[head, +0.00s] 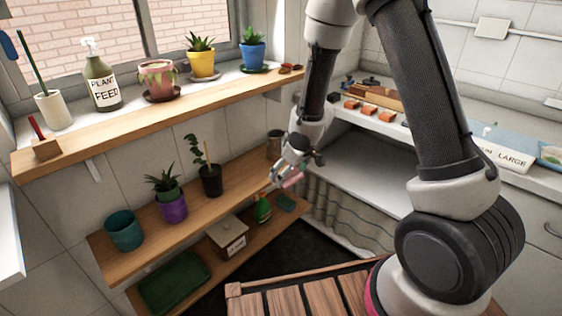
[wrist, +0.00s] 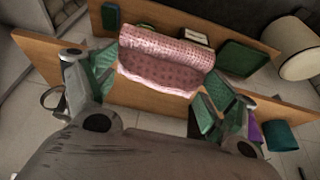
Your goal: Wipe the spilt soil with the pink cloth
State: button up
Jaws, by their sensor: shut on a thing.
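The pink cloth (wrist: 165,62) is a folded, dotted piece that spans the space between my gripper's fingers in the wrist view. It also shows as a small pink patch (head: 293,182) in the head view. My gripper (head: 284,174) is shut on the cloth, by the right end of the upper wooden shelf. In the wrist view my gripper (wrist: 152,92) has green-padded fingers on both sides of the cloth. The cloth hides part of the shelves behind it. I cannot make out the spilt soil in either view.
The upper shelf (head: 135,228) holds a teal pot (head: 124,230), a purple pot (head: 172,208) and a black pot (head: 211,181). Potted plants line the windowsill (head: 125,125) above.

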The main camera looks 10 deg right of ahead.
jog(key=w+d+r+m+h, duration=0.1)
jog(key=w+d+r+m, duration=0.1)
jog(key=d, duration=0.4)
jog(key=w+d+r+m+h, duration=0.1)
jog(key=w+d+r+m, duration=0.1)
jog(key=d+r+m, duration=0.2)
jog(key=d+r, duration=0.1)
jog(key=d, duration=0.1)
jog(key=shift+d+r+m+t, duration=0.15)
jog(key=shift+d+m+t, duration=0.15)
jog(key=shift+m+t, duration=0.1)
